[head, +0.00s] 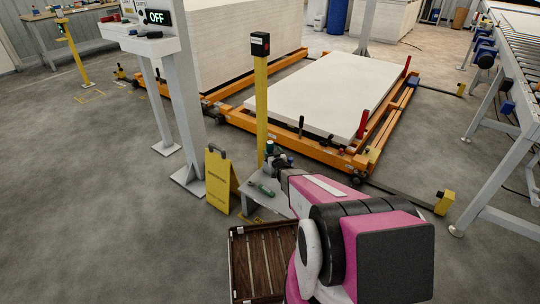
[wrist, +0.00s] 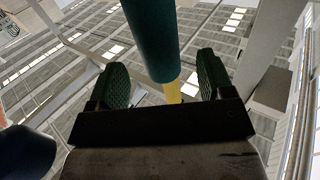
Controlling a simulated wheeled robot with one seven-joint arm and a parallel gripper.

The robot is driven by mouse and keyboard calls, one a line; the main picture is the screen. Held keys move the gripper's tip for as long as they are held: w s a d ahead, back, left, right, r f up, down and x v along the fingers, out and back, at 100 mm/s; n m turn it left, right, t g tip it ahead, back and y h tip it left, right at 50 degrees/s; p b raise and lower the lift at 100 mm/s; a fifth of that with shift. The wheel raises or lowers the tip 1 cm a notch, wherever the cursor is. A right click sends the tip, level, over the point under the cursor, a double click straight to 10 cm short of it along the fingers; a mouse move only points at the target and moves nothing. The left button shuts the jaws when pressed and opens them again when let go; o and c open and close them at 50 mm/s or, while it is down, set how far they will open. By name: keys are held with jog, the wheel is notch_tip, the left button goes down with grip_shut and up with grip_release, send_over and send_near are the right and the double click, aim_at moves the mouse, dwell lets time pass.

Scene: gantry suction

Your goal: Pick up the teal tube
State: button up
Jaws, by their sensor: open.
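The teal tube (wrist: 150,35) comes down from the top of the wrist view and ends in the gap between my fingers. My gripper (wrist: 163,85) is open, with a green ribbed pad on each side of the tube. Floor shows no contact here; bare space shows between the tube's lower end and each pad. In the head view my gripper (head: 274,164) is at the small grey stand beside the yellow post, close to a dark teal upright piece (head: 269,147) that looks like the tube. My wrist partly hides this area.
A green-handled object (head: 262,188) lies on the small grey stand (head: 280,204). A yellow folding sign (head: 219,180) and a yellow post (head: 261,95) stand close by. A slatted brown crate (head: 240,270) is in front. A dark blue rounded thing (wrist: 25,152) shows lower left in the wrist view.

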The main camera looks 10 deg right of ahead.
aim_at(271, 150)
jog(key=w, duration=0.4)
jog(key=shift+a+f, duration=0.15)
jog(key=shift+a, duration=0.15)
jog(key=c, duration=1.1)
